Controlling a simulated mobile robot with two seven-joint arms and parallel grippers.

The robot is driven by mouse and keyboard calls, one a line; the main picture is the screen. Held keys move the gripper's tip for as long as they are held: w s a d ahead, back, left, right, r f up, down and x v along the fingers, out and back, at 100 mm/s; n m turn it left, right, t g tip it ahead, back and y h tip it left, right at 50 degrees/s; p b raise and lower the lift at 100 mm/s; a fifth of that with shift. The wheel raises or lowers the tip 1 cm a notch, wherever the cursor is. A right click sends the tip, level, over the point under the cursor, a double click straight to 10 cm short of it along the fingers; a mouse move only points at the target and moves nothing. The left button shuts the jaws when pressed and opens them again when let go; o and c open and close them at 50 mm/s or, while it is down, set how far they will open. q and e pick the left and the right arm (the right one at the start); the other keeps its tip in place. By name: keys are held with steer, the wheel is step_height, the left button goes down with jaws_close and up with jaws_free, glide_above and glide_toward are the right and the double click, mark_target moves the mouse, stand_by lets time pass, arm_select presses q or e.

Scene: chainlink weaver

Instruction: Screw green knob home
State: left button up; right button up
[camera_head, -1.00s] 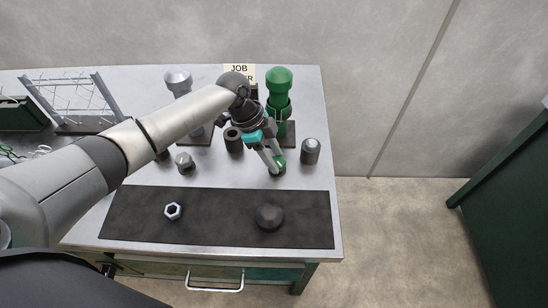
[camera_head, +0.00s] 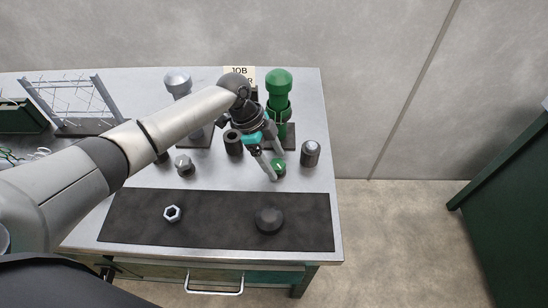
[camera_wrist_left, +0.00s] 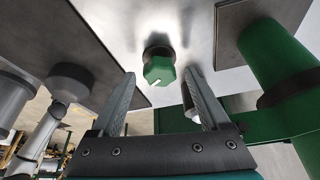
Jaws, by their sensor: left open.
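The small green knob (camera_head: 280,168) stands on the metal bench, in front of the tall green post. In the left wrist view the green knob (camera_wrist_left: 158,69) shows a white mark on its face and a dark collar at its base. My left gripper (camera_head: 275,167) is open at the knob, reaching in from the upper left. In the left wrist view its fingers (camera_wrist_left: 160,78) stand apart, one on each side of the knob, with gaps visible. Whether the collar sits flush on the bench is hard to tell. My right gripper is not in view.
The tall green post (camera_head: 279,88) is behind my gripper. A grey capped cylinder (camera_head: 310,152) stands to the right, a dark hollow cylinder (camera_head: 233,141) to the left. A dark mat (camera_head: 220,230) in front holds a hex nut (camera_head: 172,213) and a black dome (camera_head: 268,219).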

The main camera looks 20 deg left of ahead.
arm_select(q)
steer(key=p+v, duration=0.1)
steer(key=v, duration=1.4)
steer(key=shift+r, duration=0.15)
